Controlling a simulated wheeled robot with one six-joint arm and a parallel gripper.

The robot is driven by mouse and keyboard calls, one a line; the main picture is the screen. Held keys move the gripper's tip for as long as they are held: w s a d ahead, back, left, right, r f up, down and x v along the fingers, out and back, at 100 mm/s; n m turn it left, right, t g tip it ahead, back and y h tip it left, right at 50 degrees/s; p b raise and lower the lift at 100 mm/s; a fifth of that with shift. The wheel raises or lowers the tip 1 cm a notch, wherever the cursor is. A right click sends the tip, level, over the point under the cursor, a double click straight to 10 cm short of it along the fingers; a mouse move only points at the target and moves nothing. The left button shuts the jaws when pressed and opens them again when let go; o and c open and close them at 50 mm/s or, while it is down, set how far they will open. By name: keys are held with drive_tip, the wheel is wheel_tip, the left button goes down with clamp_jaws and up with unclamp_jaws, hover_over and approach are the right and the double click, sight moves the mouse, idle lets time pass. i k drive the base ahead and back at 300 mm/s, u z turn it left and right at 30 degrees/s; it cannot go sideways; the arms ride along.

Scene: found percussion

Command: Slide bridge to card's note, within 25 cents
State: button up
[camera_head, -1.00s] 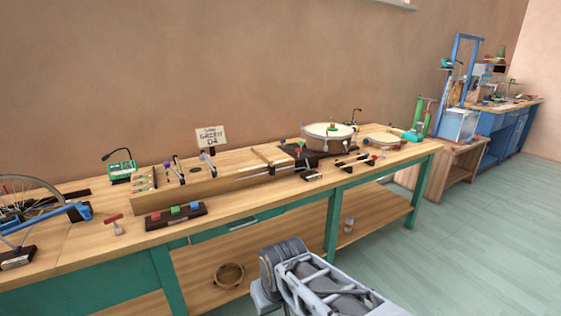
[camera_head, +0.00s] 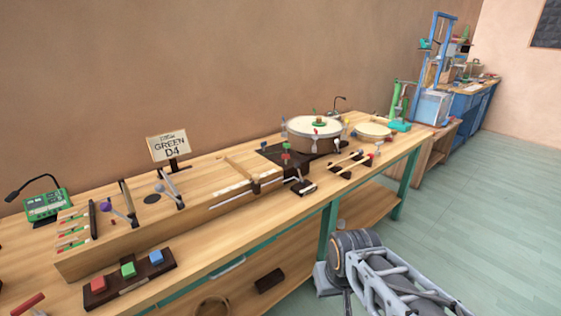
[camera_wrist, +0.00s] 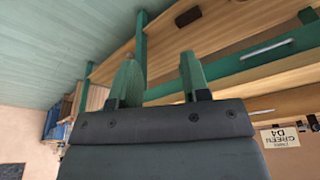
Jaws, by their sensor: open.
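The card (camera_head: 170,146) stands behind the long wooden string box (camera_head: 150,222) and reads "GREEN D4"; it also shows at the right edge of the wrist view (camera_wrist: 281,136). The box carries coloured strings at its left end, two upright levers and a sound hole. A light wooden crosspiece (camera_head: 243,170), which looks like the bridge, sits toward the box's right end. My gripper (camera_wrist: 158,75) is open and empty, with its two green fingers apart in front of the bench, touching nothing. The head view shows my arm at lower right.
A block with red, green and blue buttons (camera_head: 129,274) lies in front of the box. A green tuner (camera_head: 48,204) with a microphone stands at the left. A drum (camera_head: 314,138) and small mallets occupy the right. The floor right of the bench is clear.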

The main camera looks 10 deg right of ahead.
sight(255, 185)
drive_tip(key=u, duration=0.25)
drive_tip(key=i, duration=0.85)
drive_tip(key=u, duration=0.55)
